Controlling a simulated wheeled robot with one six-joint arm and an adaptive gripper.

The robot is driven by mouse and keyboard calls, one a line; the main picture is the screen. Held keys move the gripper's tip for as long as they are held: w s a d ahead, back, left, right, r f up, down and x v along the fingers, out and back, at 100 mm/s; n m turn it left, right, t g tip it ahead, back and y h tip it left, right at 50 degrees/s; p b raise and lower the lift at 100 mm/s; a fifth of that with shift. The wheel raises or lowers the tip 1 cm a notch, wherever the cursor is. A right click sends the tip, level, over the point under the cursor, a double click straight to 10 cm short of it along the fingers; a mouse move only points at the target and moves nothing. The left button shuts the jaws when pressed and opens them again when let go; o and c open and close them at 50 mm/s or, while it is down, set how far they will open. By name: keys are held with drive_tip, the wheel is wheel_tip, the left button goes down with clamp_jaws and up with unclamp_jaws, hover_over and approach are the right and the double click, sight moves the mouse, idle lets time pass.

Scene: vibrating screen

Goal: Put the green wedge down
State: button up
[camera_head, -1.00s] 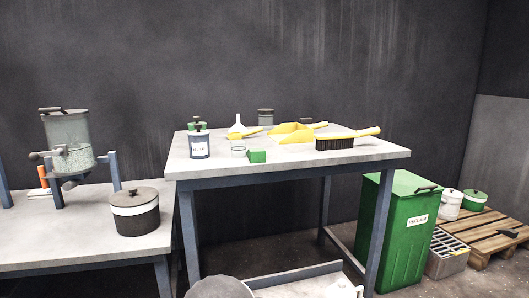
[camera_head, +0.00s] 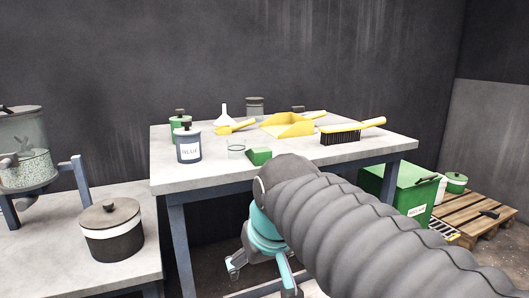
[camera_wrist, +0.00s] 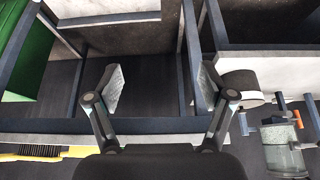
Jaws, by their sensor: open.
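The green wedge (camera_head: 259,156) sits on the grey table top near its front edge, just right of a small clear glass (camera_head: 236,147). My gripper (camera_head: 262,270) hangs in front of the table, below the level of its top, and is apart from the wedge. In the wrist view my gripper (camera_wrist: 160,88) shows its two fingers spread wide with nothing between them. The wedge is not seen in the wrist view. My arm passes close to the wedge's right side in the head view.
A lidded pot (camera_head: 111,232) stands on the left bench. A green bin (camera_head: 407,190) stands at the right.

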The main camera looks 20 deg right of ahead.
drive_tip(key=w+d+r+p, duration=0.1)
drive_tip(key=w+d+r, duration=0.3)
drive_tip(key=w+r, duration=0.85)
drive_tip(key=g+p, duration=0.1)
approach(260, 148)
drive_tip(key=shift+m, duration=0.3)
drive_tip(key=b+x, duration=0.3)
drive_tip(key=x, duration=0.8)
drive_tip(key=shift+r, duration=0.1)
drive_tip(key=shift+c, duration=0.2)
drive_tip(key=c, duration=1.3)
drive_tip(key=shift+r, duration=0.1)
